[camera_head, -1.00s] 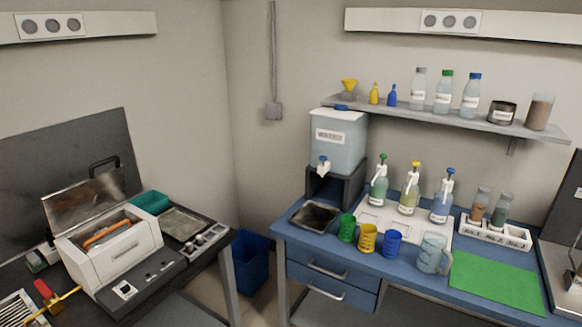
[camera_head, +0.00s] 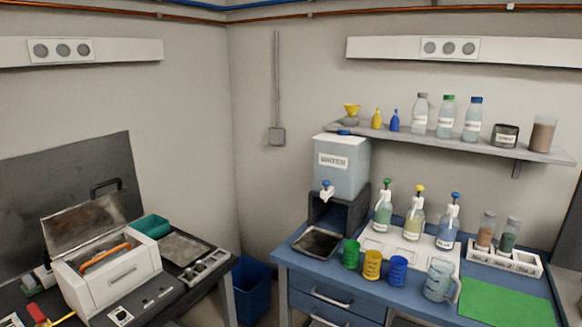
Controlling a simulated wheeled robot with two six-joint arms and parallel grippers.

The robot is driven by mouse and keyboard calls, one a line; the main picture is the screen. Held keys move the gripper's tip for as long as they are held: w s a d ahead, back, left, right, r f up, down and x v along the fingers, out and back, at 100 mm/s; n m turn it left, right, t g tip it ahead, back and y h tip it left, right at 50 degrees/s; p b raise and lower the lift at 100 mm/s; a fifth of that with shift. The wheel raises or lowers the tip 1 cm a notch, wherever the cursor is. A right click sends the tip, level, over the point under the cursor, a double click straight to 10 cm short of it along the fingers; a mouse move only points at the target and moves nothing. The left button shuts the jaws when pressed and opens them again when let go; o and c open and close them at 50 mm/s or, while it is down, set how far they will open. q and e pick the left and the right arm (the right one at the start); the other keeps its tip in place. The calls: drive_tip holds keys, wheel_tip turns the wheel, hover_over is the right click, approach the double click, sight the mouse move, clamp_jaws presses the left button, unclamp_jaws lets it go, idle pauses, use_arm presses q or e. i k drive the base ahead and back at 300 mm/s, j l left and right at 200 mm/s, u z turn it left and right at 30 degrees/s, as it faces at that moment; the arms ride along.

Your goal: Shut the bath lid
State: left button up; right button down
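The bath (camera_head: 112,273) is a white box on the dark bench at the left. Its metal lid (camera_head: 85,222) stands raised and tilted back at the rear, with a black handle (camera_head: 104,187) at its top. An orange bar-shaped object (camera_head: 104,256) lies in the open bath. Neither of my grippers shows in the head view.
A teal tray (camera_head: 151,226) and a shallow metal tray (camera_head: 184,249) lie right of the bath. A blue bin (camera_head: 252,289) stands between the benches. The blue bench (camera_head: 275,256) at the right carries a water tank (camera_head: 341,164), coloured cups and bottles.

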sight(64, 230)
drive_tip(key=i+j, duration=0.1)
drive_tip(key=i, duration=0.6)
drive_tip(key=i+u, duration=0.1)
drive_tip(key=u, duration=0.3)
drive_tip(key=i+u, duration=0.15)
drive_tip(key=u, duration=0.3)
drive_tip(key=i+l+u, duration=0.1)
drive_tip(key=u, duration=0.3)
